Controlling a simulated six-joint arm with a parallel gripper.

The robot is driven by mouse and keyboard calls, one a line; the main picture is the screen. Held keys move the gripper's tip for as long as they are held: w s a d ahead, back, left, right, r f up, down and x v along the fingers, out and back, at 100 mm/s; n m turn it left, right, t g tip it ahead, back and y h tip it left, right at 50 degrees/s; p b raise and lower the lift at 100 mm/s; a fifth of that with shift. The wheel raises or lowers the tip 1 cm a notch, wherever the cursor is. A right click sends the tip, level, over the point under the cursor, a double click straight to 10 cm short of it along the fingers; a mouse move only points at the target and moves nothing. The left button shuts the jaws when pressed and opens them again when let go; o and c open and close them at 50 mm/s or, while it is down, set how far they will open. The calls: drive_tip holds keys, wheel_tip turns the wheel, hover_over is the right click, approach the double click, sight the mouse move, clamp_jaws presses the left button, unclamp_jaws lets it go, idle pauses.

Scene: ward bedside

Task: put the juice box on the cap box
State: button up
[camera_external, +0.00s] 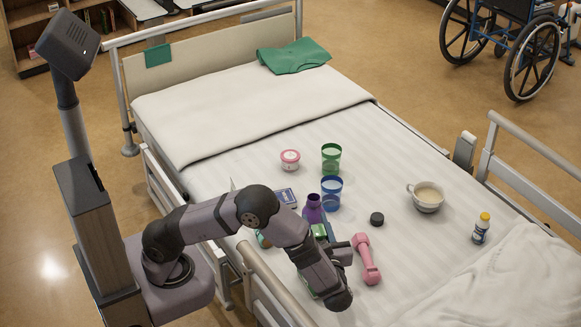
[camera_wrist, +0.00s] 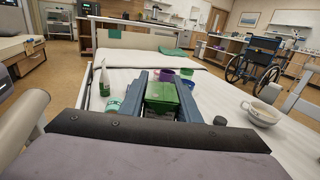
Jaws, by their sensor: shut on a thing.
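The juice box, a green carton, is between my gripper's fingers (camera_wrist: 162,82). Its green face (camera_wrist: 161,96) shows in the wrist view, with a finger against each side. In the external view my gripper (camera_external: 327,235) is low over the near-middle of the bed, and part of the green juice box (camera_external: 319,231) shows beside the wrist. The arm hides much of it; I cannot tell how far it is above the bed. A small flat blue box (camera_external: 286,196) lies beyond the arm; I cannot tell whether it is the cap box.
A mug (camera_external: 427,197) and yellow-capped bottle (camera_external: 481,227) stand farther right. Bed rails edge the sides.

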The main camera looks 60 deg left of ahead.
sight(320, 233)
drive_tip(key=shift+f+b, duration=0.45)
drive_tip(key=shift+f, duration=1.3)
drive_tip(key=shift+f, duration=0.2)
drive_tip(key=o, duration=1.2)
drive_tip(key=shift+c, duration=0.2)
drive_tip(key=v, duration=0.2)
drive_tip(key=r+p+v, duration=0.1)
drive_tip(key=v, duration=0.2)
drive_tip(key=shift+d+r, duration=0.15)
wheel_tip(320, 233, up, 6)
drive_tip(key=shift+r+p, duration=0.1)
drive_tip(key=shift+p, duration=0.65)
